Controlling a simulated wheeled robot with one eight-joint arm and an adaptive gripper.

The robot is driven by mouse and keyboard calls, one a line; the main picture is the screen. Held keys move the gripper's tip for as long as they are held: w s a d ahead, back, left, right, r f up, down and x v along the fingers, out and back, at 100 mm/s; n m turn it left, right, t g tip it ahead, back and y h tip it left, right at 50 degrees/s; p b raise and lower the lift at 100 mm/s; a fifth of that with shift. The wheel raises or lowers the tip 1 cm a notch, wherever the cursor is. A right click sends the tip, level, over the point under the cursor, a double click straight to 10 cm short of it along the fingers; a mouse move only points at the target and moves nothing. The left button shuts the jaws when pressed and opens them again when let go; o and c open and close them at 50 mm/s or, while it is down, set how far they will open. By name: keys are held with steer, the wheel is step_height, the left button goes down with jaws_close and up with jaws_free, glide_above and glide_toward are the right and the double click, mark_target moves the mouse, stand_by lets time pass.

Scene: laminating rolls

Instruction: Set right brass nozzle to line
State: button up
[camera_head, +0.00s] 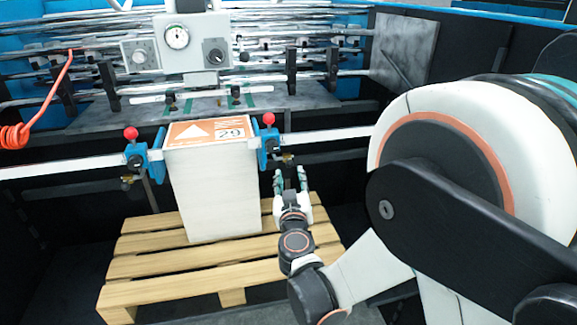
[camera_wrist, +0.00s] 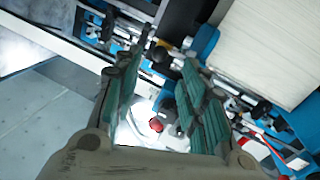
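The right brass nozzle (camera_head: 288,158) is a small brass piece on the right blue clamp (camera_head: 268,148), beside the tall white stack. My gripper (camera_head: 290,174) is just below the nozzle and slightly right of the stack, fingers pointing up and away from the head camera. In the wrist view my gripper (camera_wrist: 165,58) is open, with its two teal-padded fingers apart and nothing held between them. A small brass-coloured part (camera_wrist: 164,44) shows near the fingertips, beside a dark round knob. I cannot tell the nozzle's exact angle.
The white stack (camera_head: 212,190) with an orange label stands on a wooden pallet (camera_head: 140,268). A left blue clamp (camera_head: 156,158) with a red knob mirrors the right one. A white rail (camera_head: 328,135) runs rightward above my gripper. A gauge box (camera_head: 190,42) stands behind.

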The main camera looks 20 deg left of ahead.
mark_target(290, 164)
steer(key=b+x, duration=0.1)
steer(key=x, duration=0.7)
steer(key=shift+w, duration=0.2)
steer(key=shift+a, duration=0.15)
jaws_close()
steer(key=shift+f+b, duration=0.2)
steer(key=shift+b, duration=0.2)
